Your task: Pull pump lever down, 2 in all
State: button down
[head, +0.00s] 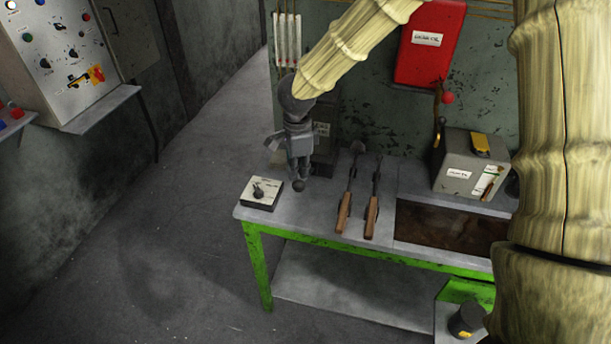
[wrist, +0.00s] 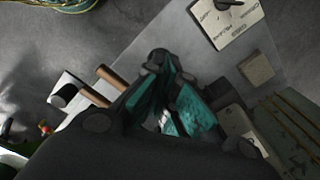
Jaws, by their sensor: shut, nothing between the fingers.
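My gripper (head: 299,172) is shut and points down over the left part of the bench. In the wrist view its fingers (wrist: 160,78) come together at their tips. A dark round knob (head: 299,186), which looks like the end of the pump lever, shows just below the fingertips. I cannot tell whether the fingers touch it. The dark pump body (head: 323,168) with a label stands behind my gripper, partly hidden by it. Most of the lever's shaft is hidden, so its angle is unclear.
A box with a rotary switch (head: 261,193) sits at the bench's left front corner. Two wooden-handled tools (head: 344,212) lie to the right of my gripper. A grey labelled box (head: 466,165) stands farther right. The floor left of the green-legged bench (head: 258,265) is clear.

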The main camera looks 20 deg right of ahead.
aim_at(297, 189)
jog(key=shift+s+a+f+b, duration=0.15)
jog(key=shift+s+f+b, duration=0.2)
jog(key=shift+f, duration=0.9)
jog(key=shift+s+a+f+b, duration=0.15)
jog(key=shift+f+b, duration=0.3)
jog(key=shift+f, duration=0.75)
jog(key=shift+s+a+f+b, duration=0.2)
jog(key=shift+f+b, duration=0.2)
jog(key=shift+f, duration=0.95)
jog(key=shift+s+f+b, duration=0.1)
jog(key=shift+f+b, duration=0.35)
jog(key=shift+f, duration=0.9)
jog(key=r+p, duration=0.3)
jog(key=p, duration=0.1)
jog(key=w+r+p, duration=0.1)
jog(key=r+p, duration=0.3)
jog(key=d+r+p, duration=0.1)
jog(key=r+p, duration=0.2)
jog(key=r, duration=0.1)
jog(key=shift+w+p, duration=0.25)
jog(key=shift+p, duration=0.15)
